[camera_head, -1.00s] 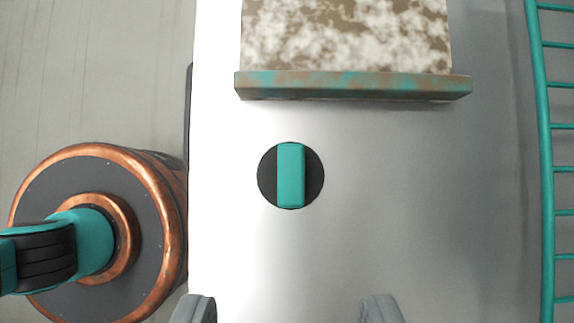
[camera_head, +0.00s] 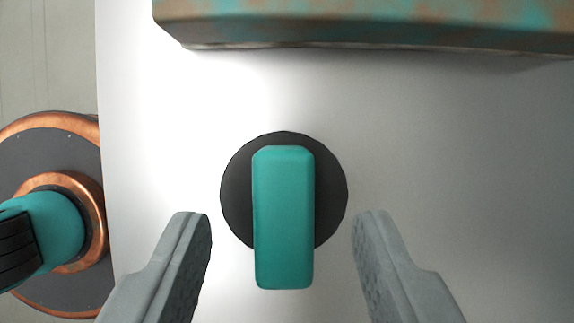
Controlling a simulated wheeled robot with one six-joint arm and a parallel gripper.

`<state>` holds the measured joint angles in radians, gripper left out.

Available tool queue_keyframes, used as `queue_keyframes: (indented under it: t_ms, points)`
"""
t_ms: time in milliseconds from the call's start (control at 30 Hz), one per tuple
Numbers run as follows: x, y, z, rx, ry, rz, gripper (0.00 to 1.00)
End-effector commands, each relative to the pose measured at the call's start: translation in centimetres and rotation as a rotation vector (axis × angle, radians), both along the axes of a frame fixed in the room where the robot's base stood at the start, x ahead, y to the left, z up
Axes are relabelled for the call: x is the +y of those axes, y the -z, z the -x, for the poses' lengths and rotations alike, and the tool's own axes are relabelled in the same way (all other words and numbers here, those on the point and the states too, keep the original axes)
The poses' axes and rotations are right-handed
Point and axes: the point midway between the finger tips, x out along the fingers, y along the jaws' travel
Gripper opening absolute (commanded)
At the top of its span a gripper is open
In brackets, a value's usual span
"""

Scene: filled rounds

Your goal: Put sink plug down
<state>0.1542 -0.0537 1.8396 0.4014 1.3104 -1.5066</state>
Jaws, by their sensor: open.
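The sink plug is a black disc with a teal block-shaped handle (camera_head: 284,218) standing on it. It rests on a pale, smooth surface (camera_head: 420,130) in the middle of the view. My gripper (camera_head: 282,222) is open, with one grey finger on each side of the plug. The fingers show clear gaps to the handle and do not appear to touch it. Nothing is held between them.
A board with a worn teal and brown edge (camera_head: 370,28) lies across the surface beyond the plug. At the left, past the surface's edge, is a round grey and copper-coloured part with a teal and black piece. The surface right of the plug is clear.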

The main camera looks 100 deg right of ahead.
Motion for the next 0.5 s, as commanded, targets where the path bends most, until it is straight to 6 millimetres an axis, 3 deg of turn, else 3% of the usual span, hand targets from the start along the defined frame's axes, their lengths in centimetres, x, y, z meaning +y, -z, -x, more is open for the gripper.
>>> queue_keyframes:
  t_ms: [200,467,500]
  points:
    - [1.0,2.7,-0.4,0.003,-0.001,-0.001,0.45]
    - [1.1,3.0,-0.5,0.0,0.0,0.0,0.45]
    - [1.1,3.0,-0.5,0.0,0.0,0.0,0.38]
